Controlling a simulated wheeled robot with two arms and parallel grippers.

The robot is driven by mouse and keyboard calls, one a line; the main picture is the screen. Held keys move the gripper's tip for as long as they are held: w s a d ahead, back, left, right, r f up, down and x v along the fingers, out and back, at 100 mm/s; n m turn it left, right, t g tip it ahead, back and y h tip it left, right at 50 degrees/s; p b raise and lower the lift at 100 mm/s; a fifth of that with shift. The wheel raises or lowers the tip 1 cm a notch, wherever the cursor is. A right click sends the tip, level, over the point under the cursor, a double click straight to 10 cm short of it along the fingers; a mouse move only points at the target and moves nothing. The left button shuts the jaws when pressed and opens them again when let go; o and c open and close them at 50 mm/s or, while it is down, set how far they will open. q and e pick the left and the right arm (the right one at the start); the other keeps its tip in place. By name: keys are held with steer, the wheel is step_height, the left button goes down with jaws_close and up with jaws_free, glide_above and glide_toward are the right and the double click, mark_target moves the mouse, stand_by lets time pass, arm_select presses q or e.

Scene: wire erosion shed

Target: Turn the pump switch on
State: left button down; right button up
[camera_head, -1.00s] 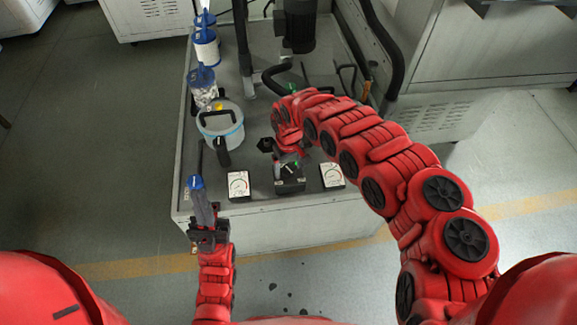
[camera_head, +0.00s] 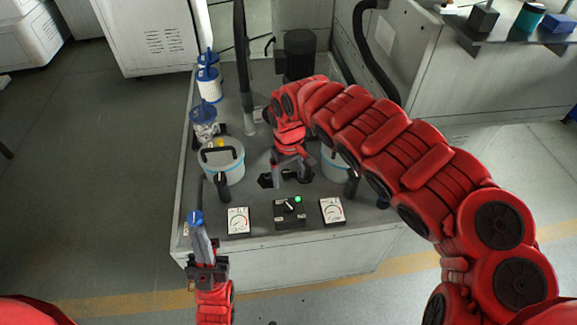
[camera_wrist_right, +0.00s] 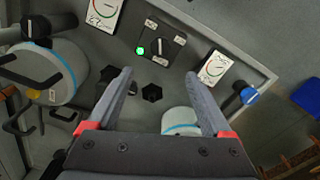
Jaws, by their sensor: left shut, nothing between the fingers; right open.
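The pump switch (camera_head: 289,212) is a black box with a rotary knob. It sits on the front of the grey machine top between two white gauges, and its green lamp (camera_head: 298,199) is lit. In the right wrist view the switch (camera_wrist_right: 163,43) shows a light pointer mark, roughly upright, and the lamp (camera_wrist_right: 140,50) glows green. My right gripper (camera_wrist_right: 160,73) is open and empty, and stands back from the switch. In the head view it is (camera_head: 291,178) behind the switch. My left gripper (camera_head: 198,226) is shut and empty at the front left corner, overlapping a blue-capped part (camera_head: 196,217).
The left gauge (camera_head: 238,221) and right gauge (camera_head: 332,211) flank the switch closely. A lidded bucket (camera_head: 221,163) stands behind on the left, another (camera_head: 334,163) is partly behind my right arm. A dark motor (camera_head: 300,55) and a hose (camera_head: 362,45) stand further back.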

steer(key=shift+r, duration=1.6)
